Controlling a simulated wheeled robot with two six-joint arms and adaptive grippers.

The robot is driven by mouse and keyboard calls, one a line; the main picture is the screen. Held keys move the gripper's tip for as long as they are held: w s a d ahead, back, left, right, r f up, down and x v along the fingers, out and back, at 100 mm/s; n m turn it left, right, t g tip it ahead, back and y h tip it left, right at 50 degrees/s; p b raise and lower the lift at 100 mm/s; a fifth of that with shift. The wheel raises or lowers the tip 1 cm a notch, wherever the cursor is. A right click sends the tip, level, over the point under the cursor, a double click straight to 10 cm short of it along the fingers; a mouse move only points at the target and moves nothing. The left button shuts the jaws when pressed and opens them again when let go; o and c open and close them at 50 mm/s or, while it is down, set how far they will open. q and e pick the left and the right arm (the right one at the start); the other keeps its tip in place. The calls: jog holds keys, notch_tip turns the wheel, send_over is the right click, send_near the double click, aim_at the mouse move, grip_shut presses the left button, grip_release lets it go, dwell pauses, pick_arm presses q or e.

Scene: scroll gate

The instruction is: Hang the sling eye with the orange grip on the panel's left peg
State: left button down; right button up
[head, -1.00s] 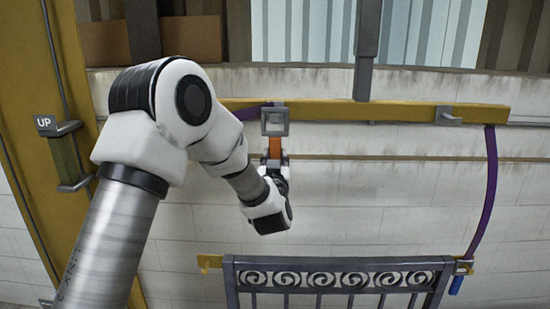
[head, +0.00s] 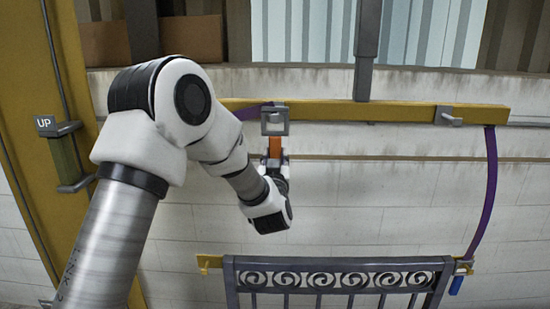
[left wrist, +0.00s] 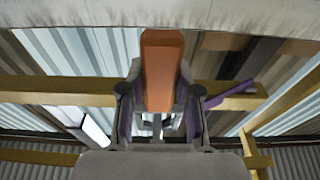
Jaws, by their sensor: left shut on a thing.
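The sling eye (head: 275,114) is a grey square ring with an orange grip (head: 275,149) below it. My left gripper (head: 274,162) is shut on the orange grip and holds the eye upright in front of the yellow beam. The orange grip also shows between the fingers in the left wrist view (left wrist: 161,70). A purple sling runs left from behind the eye and is mostly hidden by my arm. The panel (head: 340,281) is a grey scrollwork gate. Its yellow left peg (head: 207,262) is bare, below and left of my gripper. My right gripper is out of view.
A yellow lifting beam (head: 400,111) hangs from a grey post. At right, a purple sling (head: 485,190) runs down to the panel's right peg, with a blue grip (head: 456,285) hanging there. A yellow column (head: 60,220) with an UP block stands left. The wall between beam and panel is clear.

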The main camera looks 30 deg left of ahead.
pick_arm(q)
jog(key=shift+r+p, duration=0.3)
jog(key=shift+r, duration=0.45)
jog(key=shift+s, duration=0.1)
jog(key=shift+s+d+f, duration=0.1)
jog(key=shift+s+d, duration=0.15)
jog(key=shift+s, duration=0.1)
jog(key=r+b+v, duration=0.1)
jog(key=b+v, duration=0.1)
jog(key=v, duration=0.4)
jog(key=shift+s+r, duration=0.1)
jog(key=shift+r+b+v, duration=0.2)
jog(key=shift+b+v, duration=0.15)
jog(key=shift+v, duration=0.85)
jog(key=shift+r+b+v, duration=0.25)
jog(key=shift+b+v, duration=0.05)
jog(key=shift+v, duration=0.95)
jog(key=shift+d, duration=0.1)
